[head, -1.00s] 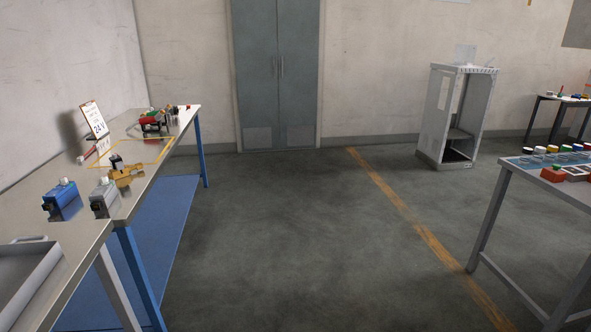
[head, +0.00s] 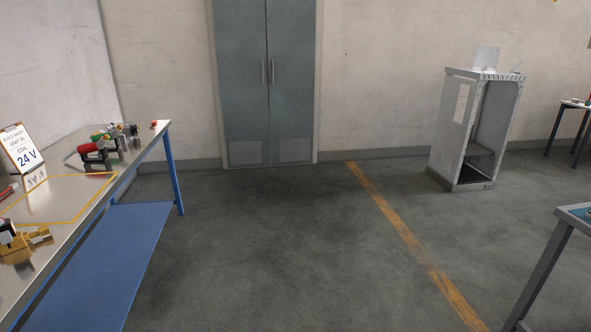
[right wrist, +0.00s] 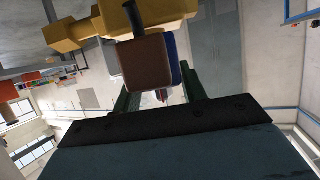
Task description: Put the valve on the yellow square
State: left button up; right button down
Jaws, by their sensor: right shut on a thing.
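My right gripper (right wrist: 158,88) is shut on a valve (right wrist: 147,62) in the right wrist view. The valve has a yellow brass body and a brown block with a blue side, held between the green fingers. In the head view the yellow square (head: 85,175) is an outline on the metal workbench at the left, and its visible inside looks bare. Another brass part (head: 38,236) with a black and white top stands on the bench nearer to me, cut by the picture edge. My left gripper is in neither view, and the right one does not show in the head view.
A "24 V" sign (head: 20,150) and a small card (head: 37,180) stand by the square. Red and green parts (head: 95,150) lie beyond it on the bench (head: 140,141). A blue shelf (head: 125,245) is below. A grey cabinet (head: 455,125) stands far right. The middle floor is clear.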

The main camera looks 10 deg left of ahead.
aim_at(66, 195)
jog(key=u, duration=0.3)
jog(key=i, duration=1.6)
jog(key=u, duration=1.5)
jog(key=i, duration=1.05)
jog(key=u, duration=0.85)
